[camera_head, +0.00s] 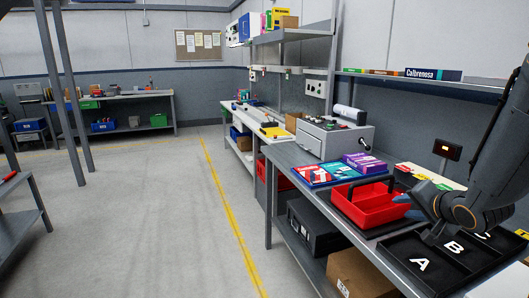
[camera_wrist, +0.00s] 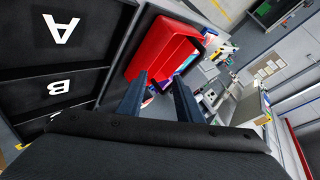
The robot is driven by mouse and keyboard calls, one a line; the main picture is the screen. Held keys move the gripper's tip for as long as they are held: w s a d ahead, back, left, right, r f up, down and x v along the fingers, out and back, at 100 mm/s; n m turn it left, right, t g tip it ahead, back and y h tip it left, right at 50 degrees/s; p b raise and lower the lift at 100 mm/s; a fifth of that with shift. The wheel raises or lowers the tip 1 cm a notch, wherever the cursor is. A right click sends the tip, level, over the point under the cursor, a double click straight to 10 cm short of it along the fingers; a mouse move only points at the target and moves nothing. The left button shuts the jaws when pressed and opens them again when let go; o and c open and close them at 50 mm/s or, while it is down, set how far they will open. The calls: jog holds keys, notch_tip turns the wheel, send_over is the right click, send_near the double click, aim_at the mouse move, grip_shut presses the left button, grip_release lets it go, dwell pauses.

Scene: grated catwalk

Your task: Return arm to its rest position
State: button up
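My arm reaches in from the right of the head view, over the right end of the workbench. My gripper (camera_head: 404,206) is beside the right side of the red tote (camera_head: 366,219), which has a handle; whether they touch is unclear. In the wrist view my gripper (camera_wrist: 160,78) has its two fingers apart with nothing between them. The red tote (camera_wrist: 160,48) shows beyond the fingertips. A black tray marked A, B and C (camera_head: 401,277) lies below and in front of my gripper. Its A and B compartments (camera_wrist: 40,60) look empty in the wrist view.
Blue-and-red flat packs (camera_head: 312,175) and a purple box (camera_head: 365,162) lie left of the tote on the bench. A grey machine (camera_head: 335,138) stands behind them. A shelf (camera_head: 430,87) runs above. Open floor (camera_head: 150,215) lies to the left.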

jog(key=s+a+f+n+g+b, duration=0.3)
jog(key=s+a+f+n+g, duration=0.2)
jog(key=s+a, duration=0.5)
jog(key=s+a+f+n+g+b, duration=0.3)
jog(key=s+a+f+n+g, duration=0.2)
jog(key=s+a+f, duration=0.3)
jog(key=shift+s+a+n+g, duration=0.3)
jog(key=shift+s+a+g, duration=0.3)
jog(key=shift+s+a, duration=0.6)
